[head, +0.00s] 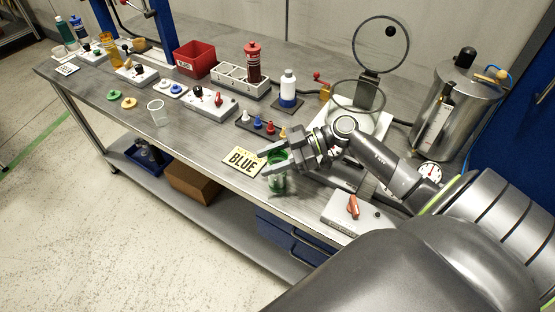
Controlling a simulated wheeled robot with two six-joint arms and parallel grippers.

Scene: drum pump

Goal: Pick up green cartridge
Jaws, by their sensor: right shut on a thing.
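My right gripper (266,162) is at the front edge of the workbench, just right of the "BLUE" card. My left gripper is not in view.
The "BLUE" card (243,160) lies beside the gripper. Behind are a peg row (264,127), a white-and-blue bottle (288,88) and a red cartridge (253,62) in a grey rack (226,74). A magnifier stand (380,45) and steel tank (455,105) stand right. A clear cup (158,112) stands left.

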